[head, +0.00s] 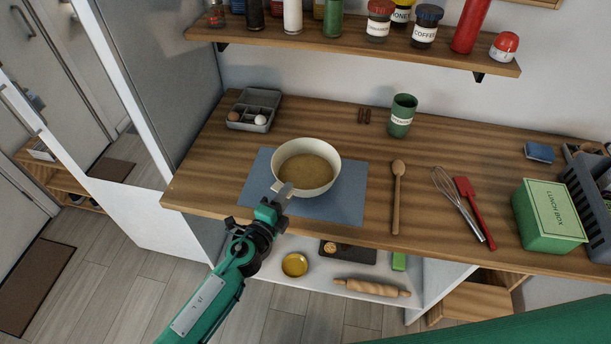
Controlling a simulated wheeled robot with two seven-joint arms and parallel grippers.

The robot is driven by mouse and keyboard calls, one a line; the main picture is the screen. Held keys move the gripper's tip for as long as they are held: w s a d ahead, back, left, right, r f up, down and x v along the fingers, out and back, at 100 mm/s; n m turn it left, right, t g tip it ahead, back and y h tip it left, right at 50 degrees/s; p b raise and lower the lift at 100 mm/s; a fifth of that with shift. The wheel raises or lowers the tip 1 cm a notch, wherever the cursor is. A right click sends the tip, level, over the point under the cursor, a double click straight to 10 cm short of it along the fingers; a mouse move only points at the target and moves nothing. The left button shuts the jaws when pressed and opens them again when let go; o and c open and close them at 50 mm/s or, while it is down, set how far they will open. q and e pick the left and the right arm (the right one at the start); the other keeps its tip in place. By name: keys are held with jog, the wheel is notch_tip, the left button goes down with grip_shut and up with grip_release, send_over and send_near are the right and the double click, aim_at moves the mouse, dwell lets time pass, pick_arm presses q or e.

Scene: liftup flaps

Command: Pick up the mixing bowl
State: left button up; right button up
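The cream mixing bowl (323,185) stands upright on a blue-grey mat (345,208) on the wooden counter. It holds a tan, batter-like content. My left gripper (283,190) reaches in from the lower left, and its fingertips are at the near-left rim of the bowl. The fingers are small and overlap the rim in this view, so I cannot tell whether they are closed on it. My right gripper is not in view.
A wooden spoon (397,196), a whisk (459,203) and a red spatula (474,210) lie right of the mat. A green cup (401,119) and a grey egg box (253,111) stand behind. A green lunch box (549,217) is at the right. A jar shelf (345,39) hangs above.

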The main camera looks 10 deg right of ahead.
pick_arm(q)
grip_shut()
dwell(1.2)
